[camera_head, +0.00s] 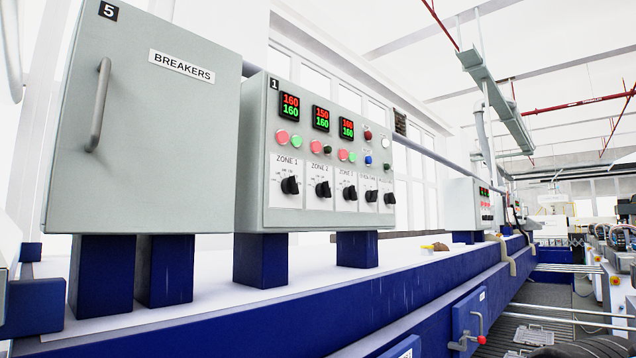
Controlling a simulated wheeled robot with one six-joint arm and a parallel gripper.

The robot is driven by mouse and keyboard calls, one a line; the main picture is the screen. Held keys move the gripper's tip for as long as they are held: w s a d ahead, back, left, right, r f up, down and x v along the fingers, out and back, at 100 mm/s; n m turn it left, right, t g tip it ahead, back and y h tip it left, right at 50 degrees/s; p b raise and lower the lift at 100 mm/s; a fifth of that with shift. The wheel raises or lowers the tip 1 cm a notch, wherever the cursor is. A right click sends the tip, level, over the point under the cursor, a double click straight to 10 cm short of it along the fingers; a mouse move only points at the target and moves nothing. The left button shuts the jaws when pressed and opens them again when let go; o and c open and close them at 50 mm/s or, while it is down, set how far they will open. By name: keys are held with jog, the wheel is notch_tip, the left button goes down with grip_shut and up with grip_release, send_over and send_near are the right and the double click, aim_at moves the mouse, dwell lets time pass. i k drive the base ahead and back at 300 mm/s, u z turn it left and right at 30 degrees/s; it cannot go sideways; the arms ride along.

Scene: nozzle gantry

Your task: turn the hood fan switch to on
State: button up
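A grey control panel marked 1 (256,150) stands on blue legs on the long bench. It carries a row of black rotary knobs. Three are labelled as zones: zone 1 (290,185), zone 2 (323,189) and zone 3 (350,192). To their right are a fourth knob (371,196) and a fifth knob (389,198), whose labels are too small to read. I cannot tell which knob is the hood fan switch, or its setting. My gripper is not in view.
A grey breakers cabinet (150,120) with a bar handle (99,105) stands close on the left. The blue bench (400,295) runs back to the right. A smaller panel (461,203) stands farther along it. A red-handled valve (479,328) is on the bench's front.

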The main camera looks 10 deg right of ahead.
aim_at(388, 197)
jog(key=z, duration=0.4)
jog(key=k, duration=0.5)
jog(key=z, duration=1.15)
jog(key=i, duration=0.9)
jog(key=u, duration=0.85)
jog(key=i, duration=0.6)
jog(key=u, duration=0.75)
